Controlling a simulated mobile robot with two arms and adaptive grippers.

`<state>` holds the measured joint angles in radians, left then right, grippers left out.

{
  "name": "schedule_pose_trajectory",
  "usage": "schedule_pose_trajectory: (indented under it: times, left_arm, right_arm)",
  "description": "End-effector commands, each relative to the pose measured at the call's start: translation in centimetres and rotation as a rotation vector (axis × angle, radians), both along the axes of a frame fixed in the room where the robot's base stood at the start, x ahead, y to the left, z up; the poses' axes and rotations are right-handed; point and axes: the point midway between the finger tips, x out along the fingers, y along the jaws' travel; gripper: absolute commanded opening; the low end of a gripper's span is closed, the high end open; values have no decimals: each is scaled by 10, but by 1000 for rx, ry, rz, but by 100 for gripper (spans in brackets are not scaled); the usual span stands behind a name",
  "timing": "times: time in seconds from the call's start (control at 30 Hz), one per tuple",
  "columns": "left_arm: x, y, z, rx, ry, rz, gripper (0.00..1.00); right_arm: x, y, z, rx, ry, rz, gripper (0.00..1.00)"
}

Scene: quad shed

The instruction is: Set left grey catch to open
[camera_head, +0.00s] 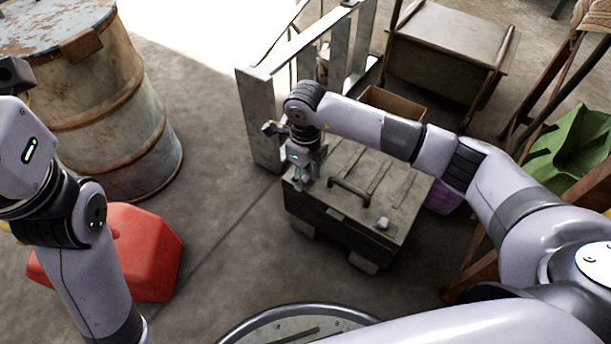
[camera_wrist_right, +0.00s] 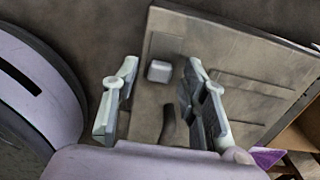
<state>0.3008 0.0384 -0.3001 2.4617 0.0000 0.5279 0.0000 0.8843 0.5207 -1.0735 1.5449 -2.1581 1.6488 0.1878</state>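A low grey-brown wooden box (camera_head: 400,205) stands on the floor with a dark handle (camera_head: 350,191) near the lid's front edge. In the right wrist view, the left grey catch (camera_wrist_right: 160,71) is a small pale block on the lid near a corner, and the handle shows below it (camera_wrist_right: 168,125). My right gripper (camera_head: 301,182) points down over the lid's front left corner and hides that catch in the head view. Its fingers (camera_wrist_right: 158,95) are apart, and the catch appears between them; I cannot tell the height gap. My left gripper is outside the views.
A second grey catch (camera_head: 382,223) sits on the lid right of the handle. A metal rail frame (camera_head: 262,120) stands close behind the box. A rusty barrel (camera_head: 110,110) and red container (camera_head: 150,250) are left. A purple item (camera_head: 443,197) is right.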

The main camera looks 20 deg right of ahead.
Motion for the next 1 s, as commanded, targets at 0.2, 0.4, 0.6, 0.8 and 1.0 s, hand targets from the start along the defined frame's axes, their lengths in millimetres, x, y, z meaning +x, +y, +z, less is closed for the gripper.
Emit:
schedule_pose_trajectory:
  times: [0.2, 0.4, 0.6, 0.8, 1.0]
  left_arm:
    - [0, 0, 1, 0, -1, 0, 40]
    - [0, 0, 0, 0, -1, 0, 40]
    - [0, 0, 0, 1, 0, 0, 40]
    - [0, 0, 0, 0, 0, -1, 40]
    - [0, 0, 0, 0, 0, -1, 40]
  right_arm:
    - [0, 0, 0, 0, 0, 0, 40]
    - [0, 0, 0, 0, 0, 0, 29]
    - [0, 0, 0, 0, 0, 0, 15]
    - [0, 0, 0, 0, 0, 0, 2]
    - [0, 0, 0, 0, 0, 0, 0]
